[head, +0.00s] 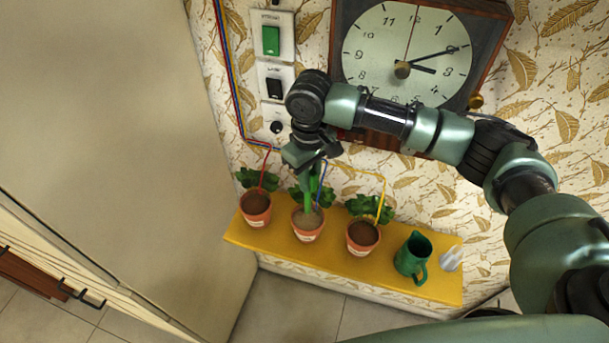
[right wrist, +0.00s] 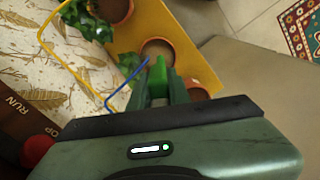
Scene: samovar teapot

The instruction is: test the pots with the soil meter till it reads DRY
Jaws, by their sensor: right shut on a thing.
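Three terracotta pots with leafy plants stand in a row on a yellow shelf (head: 330,257). The left pot (head: 256,218) and right pot (head: 361,247) hold dark brown soil; the middle pot (head: 306,233) holds paler soil. My right gripper (head: 310,166) is above the middle pot. It is shut on a green object, apparently the soil meter (right wrist: 158,73), which points down at the middle pot (right wrist: 158,47). I cannot tell whether its tip touches the soil, and no reading is visible. My left gripper is out of view.
A green jug (head: 412,262) and a small whitish object (head: 450,260) stand at the shelf's right end. Red, blue and yellow (head: 357,171) tubes run to the pots. Wall switches (head: 271,41) and a clock (head: 405,50) are above. A large beige panel (head: 110,120) is at left.

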